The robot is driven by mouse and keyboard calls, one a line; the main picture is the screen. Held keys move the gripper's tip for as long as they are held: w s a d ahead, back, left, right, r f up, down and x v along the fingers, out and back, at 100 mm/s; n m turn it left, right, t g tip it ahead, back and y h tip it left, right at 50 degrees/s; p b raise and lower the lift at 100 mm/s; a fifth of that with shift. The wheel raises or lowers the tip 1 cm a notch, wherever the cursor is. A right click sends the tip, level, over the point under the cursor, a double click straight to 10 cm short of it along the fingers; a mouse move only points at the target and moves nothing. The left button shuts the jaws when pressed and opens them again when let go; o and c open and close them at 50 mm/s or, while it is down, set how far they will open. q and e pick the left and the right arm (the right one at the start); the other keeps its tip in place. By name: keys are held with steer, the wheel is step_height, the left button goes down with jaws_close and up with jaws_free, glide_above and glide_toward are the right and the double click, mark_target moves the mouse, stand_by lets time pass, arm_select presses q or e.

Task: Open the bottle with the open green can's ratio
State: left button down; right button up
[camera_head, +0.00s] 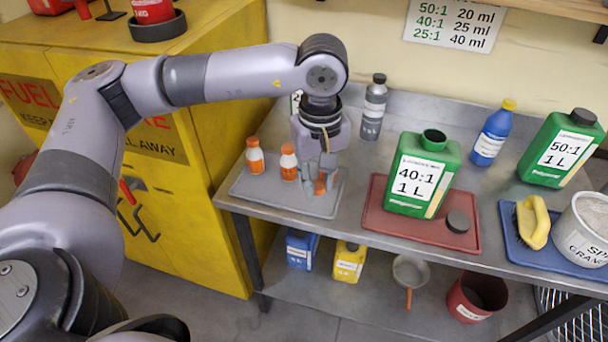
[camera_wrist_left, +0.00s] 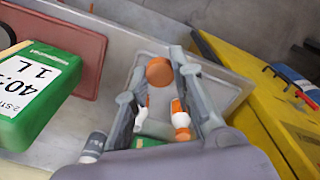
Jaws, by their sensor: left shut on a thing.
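The open green can (camera_head: 434,146), labelled 40:1 and 1 L, stands on a red mat (camera_head: 388,216) with its dark cap (camera_head: 458,222) lying beside it. It also shows at the left of the left wrist view (camera_wrist_left: 62,92). Two small white-and-orange bottles (camera_head: 255,155) (camera_head: 288,162) stand upright on the grey tray (camera_head: 246,184); their labels are unreadable. My left gripper (camera_head: 319,185) points down over the tray's right part, shut on a third orange bottle (camera_wrist_left: 159,71). The fingers hide most of it; its round orange top shows between them. My right gripper is not in view.
A wall sign (camera_head: 455,24) reads 50:1 20 ml, 40:1 25 ml, 25:1 40 ml. A grey bottle (camera_head: 374,108), blue bottle (camera_head: 493,134) and capped green 50:1 can (camera_head: 562,148) stand behind. A yellow cabinet (camera_head: 215,120) is at the left. A yellow brush (camera_head: 533,222) and white tub lie right.

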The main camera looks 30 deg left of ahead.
arm_select(q)
steer(key=w+a+r+m+p, duration=0.1)
steer(key=w+a+r+m, duration=0.15)
steer(key=m, duration=0.75)
steer(key=w+a+r+m+p, duration=0.15)
steer(key=w+m, duration=0.25)
steer(key=m, duration=0.6)
steer(key=w+a+r+m+p, duration=0.1)
steer(key=w+a+m, duration=0.2)
steer(key=m, duration=0.7)
steer(key=f+p, duration=0.1)
steer(key=f, duration=1.4)
steer(key=shift+d+f, duration=0.1)
steer(key=shift+d, duration=0.1)
step_height(320, 180, down, 4)
steer(key=shift+f+p, duration=0.1)
steer(key=shift+p, duration=0.3)
steer(key=shift+f, duration=0.1)
